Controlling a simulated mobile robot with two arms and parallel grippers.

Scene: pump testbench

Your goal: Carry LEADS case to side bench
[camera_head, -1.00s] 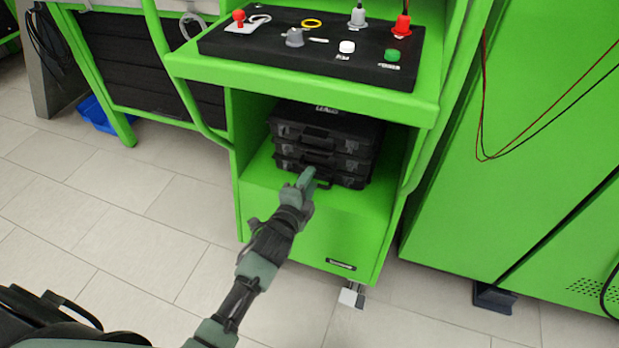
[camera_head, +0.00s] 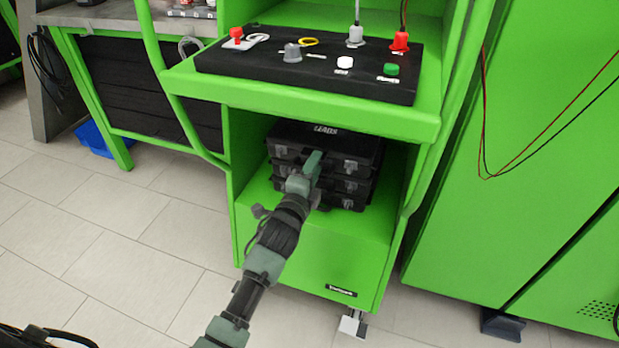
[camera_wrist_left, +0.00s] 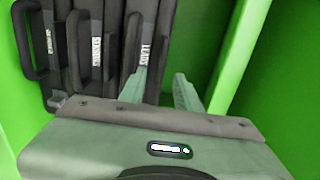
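The LEADS case (camera_head: 330,135) is black and lies on top of a stack of black cases in the green cabinet's open shelf. Its label shows in the left wrist view (camera_wrist_left: 146,45), where the stack appears turned sideways. My left gripper (camera_head: 314,160) is in front of the stack at the height of the upper cases and covers part of their fronts. In the left wrist view its two fingers (camera_wrist_left: 162,88) are apart, with a gap between them. The left finger overlaps the LEADS case's front edge; contact cannot be told. My right gripper is not in view.
The lower cases (camera_head: 348,188) sit on the green shelf floor (camera_head: 262,200). A black control panel (camera_head: 310,65) overhangs the shelf, and green side walls flank it. A workbench (camera_head: 100,15) stands at the left, with a blue bin (camera_head: 92,138) beneath. Tiled floor lies open at left.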

